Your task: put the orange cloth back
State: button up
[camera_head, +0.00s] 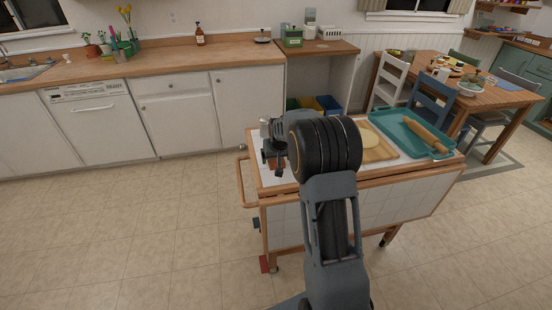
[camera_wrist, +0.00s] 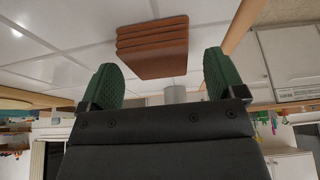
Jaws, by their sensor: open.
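The orange cloth (camera_wrist: 153,46) is a folded, layered stack lying on the white tiled top of the wooden-framed cart. In the wrist view it shows just ahead of and between the fingertips of my gripper (camera_wrist: 163,82). The two green finger pads stand apart, one on either side, with nothing held between them. In the head view my gripper (camera_head: 275,154) is over the left end of the cart. A small patch of the orange cloth (camera_head: 277,165) shows below it, the rest hidden by the gripper and arm.
The cart (camera_head: 262,173) also bears a wooden board (camera_head: 385,153) with pale dough and a teal tray (camera_head: 400,142) with a rolling pin (camera_head: 425,134). A wooden counter (camera_head: 165,60) runs along the wall behind. A dining table (camera_head: 505,98) with chairs stands at right. Open floor lies left.

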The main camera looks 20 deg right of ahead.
jog(key=d+v, duration=0.1)
jog(key=v, duration=1)
jog(key=s+a, duration=0.4)
jog(key=s, duration=0.4)
jog(key=s+a+n, duration=0.1)
jog(key=s+a, duration=0.3)
jog(key=s, duration=0.5)
jog(key=s+a+f+n+g+y, duration=0.1)
jog(key=s+a, duration=0.3)
jog(key=s, duration=0.4)
jog(key=shift+s+a, duration=0.2)
jog(key=shift+a, duration=0.1)
notch_tip(320, 180, up, 4)
jog(key=p, duration=0.2)
jog(key=shift+f+p, duration=0.25)
jog(key=shift+p, duration=0.15)
